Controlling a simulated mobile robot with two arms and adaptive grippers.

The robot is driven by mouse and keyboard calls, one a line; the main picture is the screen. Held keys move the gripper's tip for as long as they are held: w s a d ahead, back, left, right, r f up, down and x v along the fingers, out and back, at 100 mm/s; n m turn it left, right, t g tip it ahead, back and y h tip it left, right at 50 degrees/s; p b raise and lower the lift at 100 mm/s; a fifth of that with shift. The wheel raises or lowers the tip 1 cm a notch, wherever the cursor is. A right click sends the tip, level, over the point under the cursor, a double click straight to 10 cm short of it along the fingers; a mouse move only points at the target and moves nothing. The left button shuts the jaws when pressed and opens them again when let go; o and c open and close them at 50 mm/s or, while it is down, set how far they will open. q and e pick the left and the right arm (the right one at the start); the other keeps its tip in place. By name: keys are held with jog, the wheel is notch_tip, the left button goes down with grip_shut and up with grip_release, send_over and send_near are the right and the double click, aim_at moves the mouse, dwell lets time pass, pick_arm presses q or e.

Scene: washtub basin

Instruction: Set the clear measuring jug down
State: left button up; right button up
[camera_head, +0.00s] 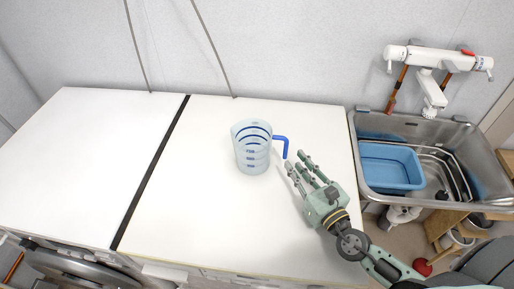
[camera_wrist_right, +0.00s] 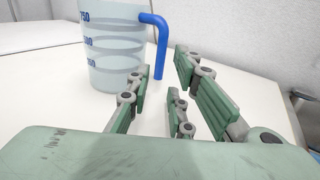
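The clear measuring jug (camera_head: 252,148) stands upright on the white worktop (camera_head: 215,215), with blue markings and a blue handle (camera_head: 281,140) pointing right. My right gripper (camera_head: 298,167) is just right of and in front of the handle, its fingers spread and apart from it. In the right wrist view the jug (camera_wrist_right: 112,45) is beyond the fingers, and its handle (camera_wrist_right: 161,45) shows in the gap past the fingertips (camera_wrist_right: 163,75). Nothing is between the fingers. My left gripper is not in view.
A metal sink (camera_head: 357,150) with a blue basin (camera_head: 391,167) is at the right, below a white tap (camera_head: 431,85). A dark seam (camera_head: 150,175) divides the worktop. The worktop left of the jug is clear. A grey wall (camera_head: 270,50) stands behind.

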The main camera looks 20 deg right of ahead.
aim_at(285, 152)
jog(key=w, duration=0.2)
jog(key=w+p, duration=0.1)
jog(key=w, duration=0.1)
jog(key=w+p, duration=0.1)
jog(key=w, duration=0.1)
jog(key=shift+w+a+r, duration=0.15)
jog(key=shift+a, duration=0.25)
jog(key=shift+w, duration=0.1)
grip_shut()
